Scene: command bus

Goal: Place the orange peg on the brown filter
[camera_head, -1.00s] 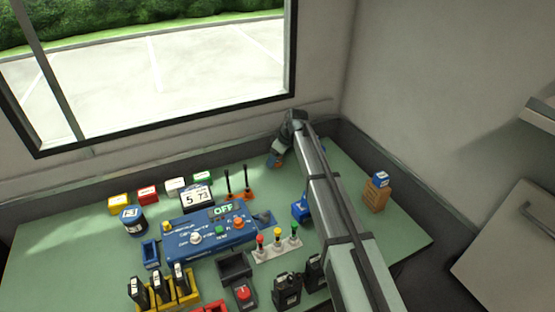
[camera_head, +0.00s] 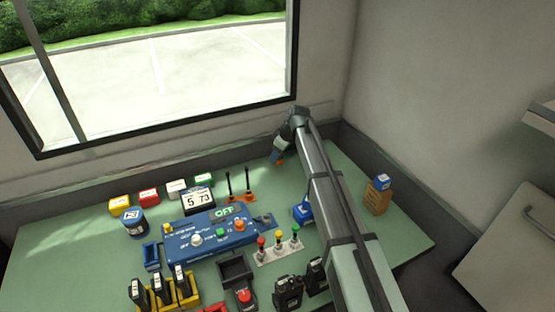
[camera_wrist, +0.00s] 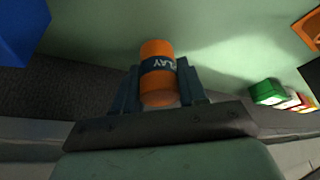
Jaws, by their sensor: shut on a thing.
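A brown block (camera_head: 377,199), the only brown thing that fits the filter, stands at the table's right side with a small blue box (camera_head: 383,181) on top. The gripper is well to its left and farther back. The brown block is not seen in the wrist view.
A blue control panel (camera_head: 205,239) with knobs fills the table's middle. Yellow, red, white and green boxes (camera_head: 203,180) line the back left. A blue object (camera_head: 302,214) is beside my arm. The right back table is clear.

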